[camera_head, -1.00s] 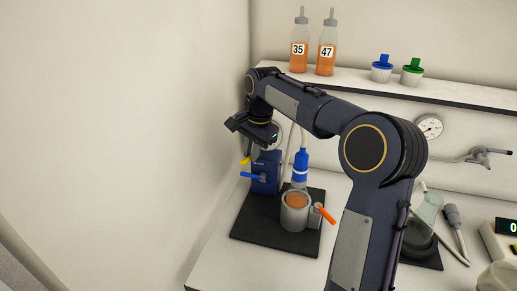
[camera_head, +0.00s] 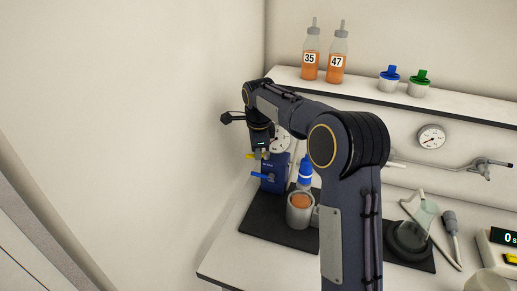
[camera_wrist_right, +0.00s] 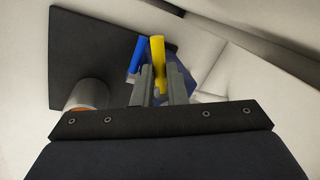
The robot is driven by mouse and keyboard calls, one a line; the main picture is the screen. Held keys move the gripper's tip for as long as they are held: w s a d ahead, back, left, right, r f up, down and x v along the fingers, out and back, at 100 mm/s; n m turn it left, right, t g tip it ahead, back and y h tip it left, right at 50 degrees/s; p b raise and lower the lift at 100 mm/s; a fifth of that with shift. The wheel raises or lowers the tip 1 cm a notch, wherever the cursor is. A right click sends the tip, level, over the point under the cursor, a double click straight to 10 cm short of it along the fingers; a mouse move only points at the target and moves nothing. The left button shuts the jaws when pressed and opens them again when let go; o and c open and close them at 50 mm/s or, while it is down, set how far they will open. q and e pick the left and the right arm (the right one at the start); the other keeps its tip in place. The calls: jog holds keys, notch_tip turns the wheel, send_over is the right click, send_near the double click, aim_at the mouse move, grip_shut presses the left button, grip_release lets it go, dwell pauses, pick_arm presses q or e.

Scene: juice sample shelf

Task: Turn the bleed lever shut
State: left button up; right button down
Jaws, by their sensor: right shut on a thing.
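A blue pump-like unit (camera_head: 275,174) stands on a dark mat near the left wall. A yellow lever (camera_head: 251,156) sticks out from its upper left, and a blue lever (camera_head: 262,176) sits lower down. My right gripper (camera_head: 262,152) points down at the unit's top. In the right wrist view its fingers (camera_wrist_right: 160,85) are shut around the yellow lever (camera_wrist_right: 157,50), with the blue lever (camera_wrist_right: 135,55) just left of them. The frames do not label which is the bleed lever. My left gripper is out of view.
A metal cup of orange liquid (camera_head: 300,209) and a blue-white bottle (camera_head: 305,174) stand beside the unit. A gauge (camera_head: 281,141) is behind my gripper. Juice bottles and capped jars stand on the shelf (camera_head: 450,107). A glass flask (camera_head: 414,232) is at right.

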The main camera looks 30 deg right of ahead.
jog(key=shift+w+m, duration=0.1)
jog(key=shift+m, duration=0.4)
jog(key=c, duration=1.5)
grip_release()
jog(key=shift+o, duration=0.2)
notch_tip(320, 180, up, 8)
jog(key=s, duration=0.1)
jog(key=shift+s+a+f, duration=0.15)
jog(key=shift+s+a, duration=0.1)
